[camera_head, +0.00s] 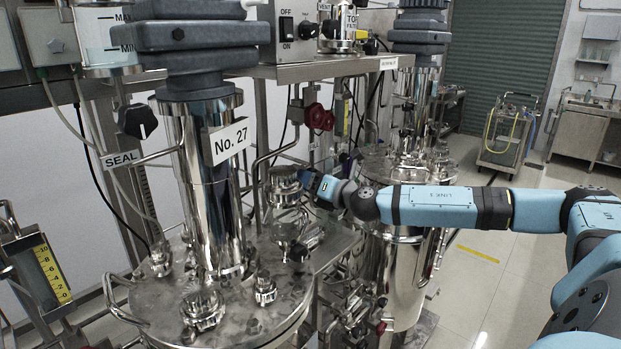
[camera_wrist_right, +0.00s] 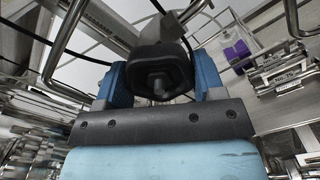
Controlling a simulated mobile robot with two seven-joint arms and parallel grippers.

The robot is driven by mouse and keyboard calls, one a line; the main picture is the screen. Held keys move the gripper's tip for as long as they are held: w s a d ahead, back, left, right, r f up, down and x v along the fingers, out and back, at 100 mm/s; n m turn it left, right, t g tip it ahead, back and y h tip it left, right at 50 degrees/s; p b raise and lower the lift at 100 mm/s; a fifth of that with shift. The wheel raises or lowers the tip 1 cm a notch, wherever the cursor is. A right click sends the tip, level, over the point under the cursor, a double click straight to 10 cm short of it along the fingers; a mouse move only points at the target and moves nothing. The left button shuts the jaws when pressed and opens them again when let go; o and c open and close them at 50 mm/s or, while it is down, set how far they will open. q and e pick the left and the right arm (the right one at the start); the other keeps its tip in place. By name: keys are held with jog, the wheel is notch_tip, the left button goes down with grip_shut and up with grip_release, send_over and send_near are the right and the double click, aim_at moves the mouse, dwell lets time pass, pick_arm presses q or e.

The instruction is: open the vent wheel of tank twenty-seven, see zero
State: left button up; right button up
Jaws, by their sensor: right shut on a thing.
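Tank No. 27 is the steel vessel with a round lid (camera_head: 235,315) at the front left of the head view. Its "No. 27" plate (camera_head: 229,141) hangs on the shiny column. My right gripper (camera_head: 308,180) reaches in from the right beside the steel fittings at the lid's right edge. In the right wrist view its blue fingers (camera_wrist_right: 160,85) are shut on a black wheel (camera_wrist_right: 160,60), one on each side. In the head view the wheel is mostly hidden by the gripper and fittings. A yellow scale (camera_head: 51,274) stands at the far left; its reading is unclear. My left gripper is out of view.
A black knob (camera_head: 137,121) sits by the SEAL label (camera_head: 121,159), and a red wheel (camera_head: 319,117) hangs above my right gripper. A second steel tank (camera_head: 387,285) stands behind my right forearm. Pipes crowd the gripper.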

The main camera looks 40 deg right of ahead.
jog(key=n+p, duration=0.2)
jog(key=n, duration=0.3)
jog(key=shift+d+n, duration=0.1)
jog(key=shift+n, duration=0.2)
jog(key=n+p, duration=0.2)
jog(key=n, duration=0.2)
jog(key=shift+d, duration=0.1)
jog(key=shift+n+p, duration=0.5)
jog(key=shift+n, duration=0.5)
jog(key=o, duration=0.9)
jog(key=shift+d, duration=0.1)
jog(key=shift+s+f, duration=0.1)
